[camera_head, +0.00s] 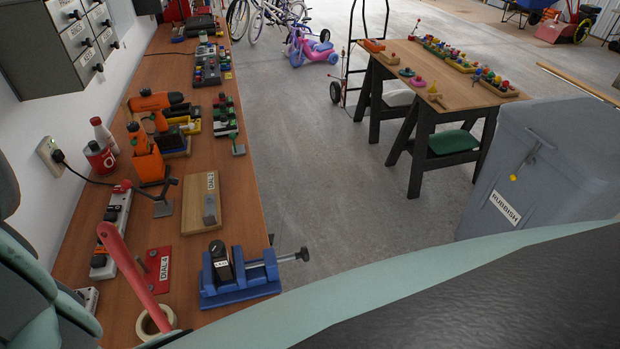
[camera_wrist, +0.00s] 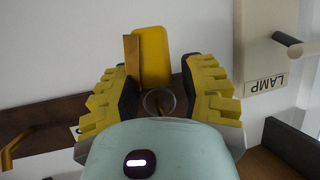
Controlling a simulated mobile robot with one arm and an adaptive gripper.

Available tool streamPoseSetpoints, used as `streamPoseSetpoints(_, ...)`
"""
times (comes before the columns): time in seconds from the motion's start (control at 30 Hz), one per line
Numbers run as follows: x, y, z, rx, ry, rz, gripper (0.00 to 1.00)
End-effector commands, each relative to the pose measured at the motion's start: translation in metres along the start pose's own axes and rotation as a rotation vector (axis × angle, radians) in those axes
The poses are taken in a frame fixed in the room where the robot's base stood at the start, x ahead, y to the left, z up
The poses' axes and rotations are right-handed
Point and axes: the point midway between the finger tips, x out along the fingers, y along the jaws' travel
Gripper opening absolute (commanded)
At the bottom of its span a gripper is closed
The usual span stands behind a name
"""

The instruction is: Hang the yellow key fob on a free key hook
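In the wrist view, the yellow key fob (camera_wrist: 154,52) and a brass key (camera_wrist: 131,57) extend up the picture from a thin metal ring (camera_wrist: 160,102). My gripper (camera_wrist: 159,80) has its yellow ribbed fingers on either side of the fob and ring. The fingers are apart, with a visible gap at the right of the fob. A brown rail (camera_wrist: 60,121) runs behind, with a brass key hook (camera_wrist: 18,146) at the left. Whether the ring sits on a hook is hidden. The gripper and fob are not recognisable in the head view.
A panel with an upside-down LAMP label (camera_wrist: 267,86) and a dark peg (camera_wrist: 287,39) is close at the right. In the head view, a cluttered workbench (camera_head: 240,196) runs along the wall. A rubbish bin (camera_head: 560,150) stands at the right. The middle floor is clear.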

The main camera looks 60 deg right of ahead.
Motion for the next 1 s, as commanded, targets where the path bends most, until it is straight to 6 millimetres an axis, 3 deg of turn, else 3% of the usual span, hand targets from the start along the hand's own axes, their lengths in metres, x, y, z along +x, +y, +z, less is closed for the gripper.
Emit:
streamPoseSetpoints(0.47, -0.006, 0.005, -0.002, -0.003, 0.005, 0.015, 0.57)
streamPoseSetpoints(1.0, -0.073, 0.003, 0.001, 0.0, -0.001, 0.013, 0.57)
